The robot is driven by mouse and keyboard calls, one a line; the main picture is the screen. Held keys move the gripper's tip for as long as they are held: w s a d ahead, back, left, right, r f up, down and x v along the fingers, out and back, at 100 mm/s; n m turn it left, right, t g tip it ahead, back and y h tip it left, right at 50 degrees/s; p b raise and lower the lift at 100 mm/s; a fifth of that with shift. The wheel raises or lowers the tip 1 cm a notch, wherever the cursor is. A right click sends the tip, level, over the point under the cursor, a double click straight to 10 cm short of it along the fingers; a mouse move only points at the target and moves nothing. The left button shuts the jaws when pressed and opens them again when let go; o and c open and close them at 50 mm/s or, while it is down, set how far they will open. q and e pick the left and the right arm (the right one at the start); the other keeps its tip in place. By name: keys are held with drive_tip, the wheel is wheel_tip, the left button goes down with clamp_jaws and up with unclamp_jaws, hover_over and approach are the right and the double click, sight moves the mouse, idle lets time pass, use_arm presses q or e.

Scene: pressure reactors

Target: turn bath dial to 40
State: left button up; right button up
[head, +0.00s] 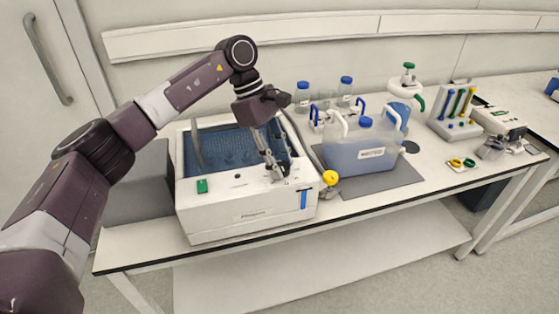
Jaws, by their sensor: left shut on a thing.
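The water bath (225,213) is a white box with an open blue basin, standing on the left part of the bench. My left gripper (275,176) reaches down from above to the top front ledge of the bath, right of its middle. Its fingers are shut on the bath dial, which they largely hide. I cannot read the dial's setting or its scale from here. A green switch (202,186) sits on the left of the same ledge. My right gripper is not in view.
A blue-tinted container (358,156) stands on a grey mat (394,182) right of the bath. A yellow knob (330,178) is close to the bath's right side. Capped bottles (303,94) stand behind. A rack (455,125) of coloured tools is farther right.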

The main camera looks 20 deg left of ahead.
use_arm(q)
drive_tip(key=shift+w+r, duration=0.1)
drive_tip(key=shift+r, duration=0.05)
idle(0.3)
drive_tip(key=o, duration=0.9)
drive_tip(key=shift+c, duration=0.2)
drive_tip(key=shift+o, duration=1.4)
drive_tip(key=v, duration=1.2)
